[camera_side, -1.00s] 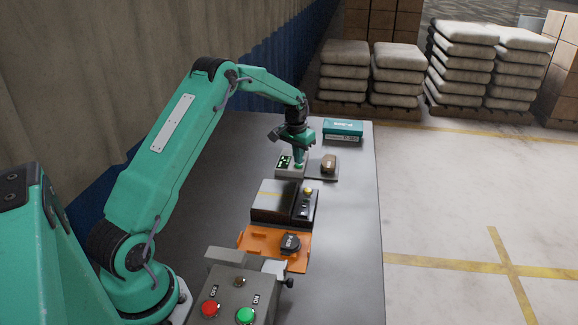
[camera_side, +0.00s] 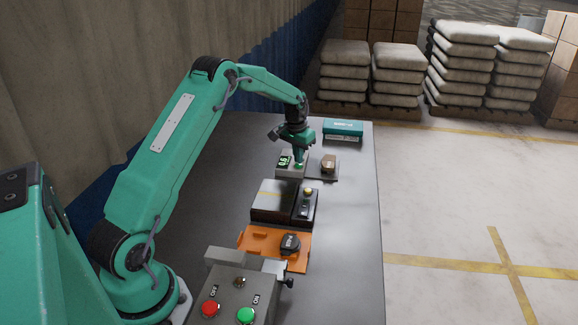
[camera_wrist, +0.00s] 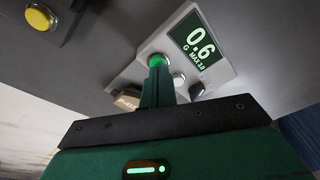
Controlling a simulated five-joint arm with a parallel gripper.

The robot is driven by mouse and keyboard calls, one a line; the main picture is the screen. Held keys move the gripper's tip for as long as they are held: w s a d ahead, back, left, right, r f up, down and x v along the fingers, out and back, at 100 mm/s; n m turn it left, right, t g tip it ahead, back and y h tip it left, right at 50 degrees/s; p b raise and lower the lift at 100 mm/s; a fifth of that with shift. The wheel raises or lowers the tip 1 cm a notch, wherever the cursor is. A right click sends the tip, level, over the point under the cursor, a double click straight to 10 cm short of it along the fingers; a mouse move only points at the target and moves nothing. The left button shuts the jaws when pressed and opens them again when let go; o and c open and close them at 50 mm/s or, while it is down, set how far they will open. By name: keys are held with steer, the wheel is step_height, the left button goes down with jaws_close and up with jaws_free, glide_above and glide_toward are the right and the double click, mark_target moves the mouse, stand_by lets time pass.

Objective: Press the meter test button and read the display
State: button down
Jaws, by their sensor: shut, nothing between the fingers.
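The grey meter (camera_side: 286,172) stands on the table under my gripper (camera_side: 299,158). Its dark display (camera_wrist: 200,42) reads 0.6 in large digits, with "G" and "MAX 3.0" below. The display also shows lit in the side view (camera_side: 285,161). A green round button (camera_wrist: 156,60) sits beside the display in the wrist view. My gripper (camera_wrist: 157,70) is shut and empty, with its tips right at the green button and partly hiding it. I cannot tell how far the button is pushed in.
A brown block (camera_side: 328,163) sits on a grey plate right of the meter. A teal box (camera_side: 343,130) is behind. In front are a dark unit with a yellow button (camera_side: 308,191), an orange tray (camera_side: 262,241) holding a black part (camera_side: 290,243), and a control box (camera_side: 230,292).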

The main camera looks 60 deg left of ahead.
steer(key=shift+r, duration=3.05)
